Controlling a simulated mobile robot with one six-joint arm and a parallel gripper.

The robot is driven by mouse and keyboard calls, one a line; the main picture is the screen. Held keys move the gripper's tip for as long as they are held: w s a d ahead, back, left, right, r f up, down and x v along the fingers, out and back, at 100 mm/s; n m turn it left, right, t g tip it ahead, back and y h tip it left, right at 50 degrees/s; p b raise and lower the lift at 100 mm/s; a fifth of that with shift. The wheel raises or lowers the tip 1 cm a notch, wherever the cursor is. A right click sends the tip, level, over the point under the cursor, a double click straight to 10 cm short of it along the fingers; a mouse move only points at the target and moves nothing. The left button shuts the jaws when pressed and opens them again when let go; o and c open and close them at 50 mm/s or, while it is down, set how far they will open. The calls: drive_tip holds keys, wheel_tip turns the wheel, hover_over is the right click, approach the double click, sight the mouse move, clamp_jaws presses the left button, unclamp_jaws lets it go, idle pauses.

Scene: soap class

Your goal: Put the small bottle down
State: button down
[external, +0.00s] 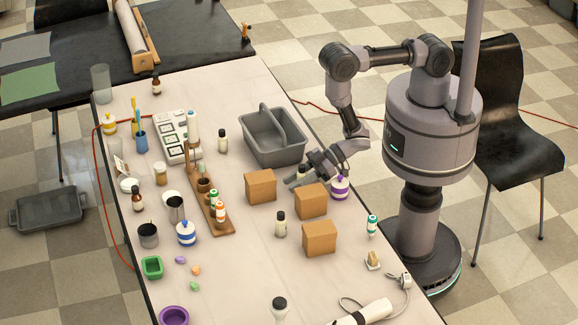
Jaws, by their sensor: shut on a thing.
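My gripper (300,178) is at the right side of the table, low between the grey caddy and the brown boxes. It is shut on the small bottle (302,170), which is mostly hidden by the fingers. I cannot tell whether the bottle touches the table.
The grey caddy (273,152) stands behind my gripper. Brown boxes (261,186) (311,201) (319,239) stand in front of it. A wooden rack (212,200) holds several bottles on the left. The front middle of the table is mostly clear.

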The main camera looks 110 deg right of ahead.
drive_tip(key=shift+f, duration=0.25)
drive_tip(key=c, duration=1.1)
unclamp_jaws()
drive_tip(key=shift+o, duration=0.2)
drive_tip(key=shift+r, duration=0.1)
drive_tip(key=shift+s+r+p, duration=0.15)
drive_tip(key=shift+s+p, duration=0.05)
drive_tip(key=shift+p, duration=0.2)
drive_tip(key=p+v, duration=0.1)
drive_tip(key=v, duration=0.6)
drive_tip(key=shift+c, duration=0.5)
